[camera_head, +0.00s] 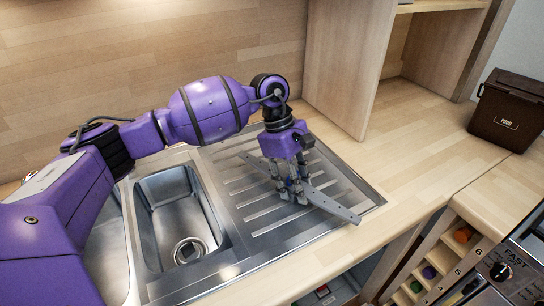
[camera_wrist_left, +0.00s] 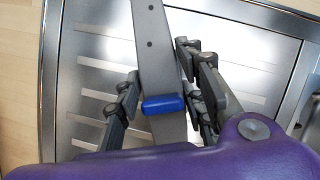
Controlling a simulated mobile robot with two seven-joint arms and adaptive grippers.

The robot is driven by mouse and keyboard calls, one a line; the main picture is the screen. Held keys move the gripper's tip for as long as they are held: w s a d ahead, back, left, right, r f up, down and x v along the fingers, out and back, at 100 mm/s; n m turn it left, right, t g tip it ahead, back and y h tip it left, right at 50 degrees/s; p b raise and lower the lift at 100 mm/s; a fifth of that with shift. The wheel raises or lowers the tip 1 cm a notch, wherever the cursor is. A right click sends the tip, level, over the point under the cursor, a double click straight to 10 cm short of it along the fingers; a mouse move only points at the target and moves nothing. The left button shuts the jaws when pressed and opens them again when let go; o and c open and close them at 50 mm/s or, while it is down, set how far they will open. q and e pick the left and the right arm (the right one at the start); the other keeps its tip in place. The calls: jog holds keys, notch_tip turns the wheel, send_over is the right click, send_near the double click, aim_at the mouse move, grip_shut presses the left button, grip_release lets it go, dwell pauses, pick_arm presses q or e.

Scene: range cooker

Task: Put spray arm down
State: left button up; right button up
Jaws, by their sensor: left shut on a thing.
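The spray arm (camera_head: 328,203) is a long flat grey bar with small holes. It lies low over the ribbed steel drainboard (camera_head: 262,218) in the head view, slanting down to the right. My left gripper (camera_head: 293,194) comes down on its middle from above and is shut on it. In the left wrist view the spray arm (camera_wrist_left: 155,50) runs up between my dark fingers (camera_wrist_left: 155,105), with a blue piece (camera_wrist_left: 163,104) on it. I cannot tell whether the bar touches the drainboard. My right gripper is not in view.
The sink basin (camera_head: 178,215) is left of the drainboard. Wooden counter (camera_head: 415,150) lies clear to the right, with a brown box (camera_head: 508,108) at its far end. A wooden upright panel (camera_head: 348,60) stands behind. The range cooker (camera_head: 510,275) is at lower right.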

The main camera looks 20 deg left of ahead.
aim_at(283, 176)
pick_arm(q)
jog(key=o, duration=0.9)
jog(key=shift+f, duration=0.15)
jog(key=o, duration=0.4)
jog(key=shift+r, duration=0.4)
jog(key=b+v, duration=0.1)
jog(key=v, duration=1)
jog(key=shift+a+r, duration=0.25)
jog(key=shift+r, duration=0.05)
